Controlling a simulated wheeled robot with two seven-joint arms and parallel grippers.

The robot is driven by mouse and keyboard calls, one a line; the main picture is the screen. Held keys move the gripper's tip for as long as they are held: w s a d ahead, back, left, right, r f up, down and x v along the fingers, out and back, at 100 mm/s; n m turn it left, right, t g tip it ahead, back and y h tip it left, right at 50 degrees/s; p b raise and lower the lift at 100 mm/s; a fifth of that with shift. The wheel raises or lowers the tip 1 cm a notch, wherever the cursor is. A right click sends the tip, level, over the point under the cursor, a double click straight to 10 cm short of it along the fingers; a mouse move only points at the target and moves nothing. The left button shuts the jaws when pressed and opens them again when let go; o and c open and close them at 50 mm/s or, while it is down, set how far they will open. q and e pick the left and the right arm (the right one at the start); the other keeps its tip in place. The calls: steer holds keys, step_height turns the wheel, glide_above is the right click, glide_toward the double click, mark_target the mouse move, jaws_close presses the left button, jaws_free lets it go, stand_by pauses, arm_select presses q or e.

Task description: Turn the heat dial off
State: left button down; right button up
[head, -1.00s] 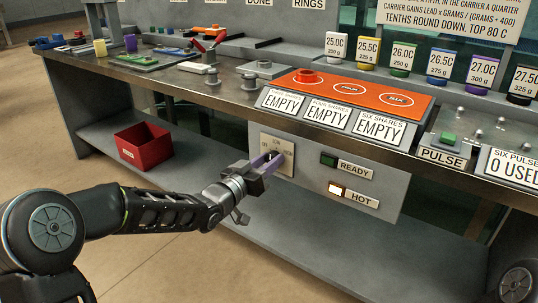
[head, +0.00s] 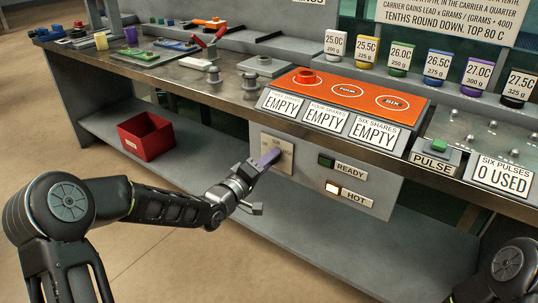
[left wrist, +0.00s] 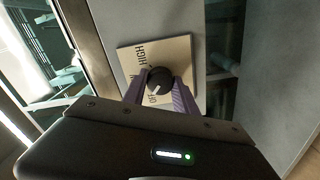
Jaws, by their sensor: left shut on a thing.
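The white mark slants toward the lower left, close to the OF letters. My left gripper (left wrist: 160,88) is shut on the dial, one purple finger on each side. In the head view the left gripper (head: 268,159) reaches the plate (head: 287,152) on the bench front and its fingers hide the dial. My right gripper is out of view.
Right of the plate, the HOT lamp (head: 333,188) glows and the green READY lamp (head: 326,162) looks dim. The bench edge overhangs above. A red bin (head: 147,138) stands on the lower shelf at left. The floor in front is clear.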

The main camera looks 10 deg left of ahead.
arm_select(q)
steer(key=shift+n+p, duration=0.55)
steer(key=shift+n, duration=0.65)
steer(key=c, duration=1)
jaws_free()
steer(key=shift+o, duration=0.2)
steer(key=p+v, duration=0.1)
steer(key=v, duration=0.7)
steer(key=shift+w, duration=0.1)
